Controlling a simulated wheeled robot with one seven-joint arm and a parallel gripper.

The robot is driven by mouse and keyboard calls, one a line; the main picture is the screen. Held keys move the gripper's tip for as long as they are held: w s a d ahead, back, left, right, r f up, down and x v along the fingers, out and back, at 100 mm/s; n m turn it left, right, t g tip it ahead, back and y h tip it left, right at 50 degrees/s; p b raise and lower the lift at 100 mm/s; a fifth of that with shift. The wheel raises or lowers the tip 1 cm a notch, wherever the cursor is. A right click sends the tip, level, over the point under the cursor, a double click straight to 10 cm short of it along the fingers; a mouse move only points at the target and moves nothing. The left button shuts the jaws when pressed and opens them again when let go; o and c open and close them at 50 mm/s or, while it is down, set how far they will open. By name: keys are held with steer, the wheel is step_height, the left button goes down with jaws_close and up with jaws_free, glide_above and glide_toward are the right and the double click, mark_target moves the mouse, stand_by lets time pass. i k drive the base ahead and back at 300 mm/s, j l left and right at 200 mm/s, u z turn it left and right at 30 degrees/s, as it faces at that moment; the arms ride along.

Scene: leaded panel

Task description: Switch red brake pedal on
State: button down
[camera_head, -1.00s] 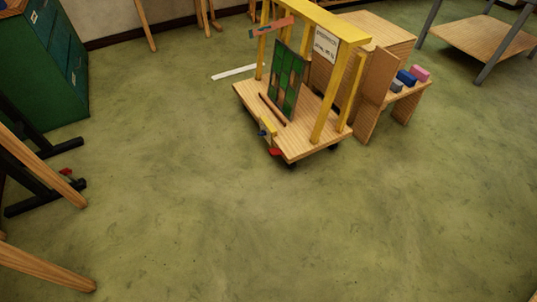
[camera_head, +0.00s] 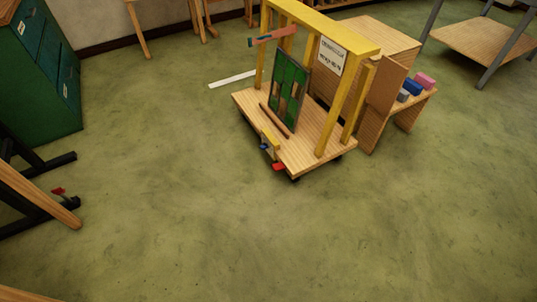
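A small red pedal (camera_head: 279,167) sticks out low at the near edge of a wheeled wooden cart (camera_head: 308,158). Whether the pedal is up or down is too small to tell. A small blue part (camera_head: 264,146) and a yellow block (camera_head: 270,137) sit beside it on the same edge. The cart carries a yellow frame (camera_head: 335,105) and a leaded panel (camera_head: 288,88) with green panes, standing upright. My gripper is not in view.
Open green floor (camera_head: 270,235) lies between me and the cart. A black-legged stand (camera_head: 30,172) with a small red part is at the left, below a green cabinet (camera_head: 45,90). A wooden bench with coloured blocks (camera_head: 413,88) adjoins the cart's right. A shelf table (camera_head: 480,42) stands back right.

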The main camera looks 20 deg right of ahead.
mark_target(277, 167)
steer(key=i+u, duration=0.1)
steer(key=i, duration=0.4)
steer(key=i+l+u, duration=0.1)
steer(key=i, duration=0.4)
steer(key=i+l+u, duration=0.1)
steer(key=i, duration=0.35)
steer(key=i+l, duration=0.25)
steer(key=i, duration=0.25)
steer(key=j+u, duration=0.05)
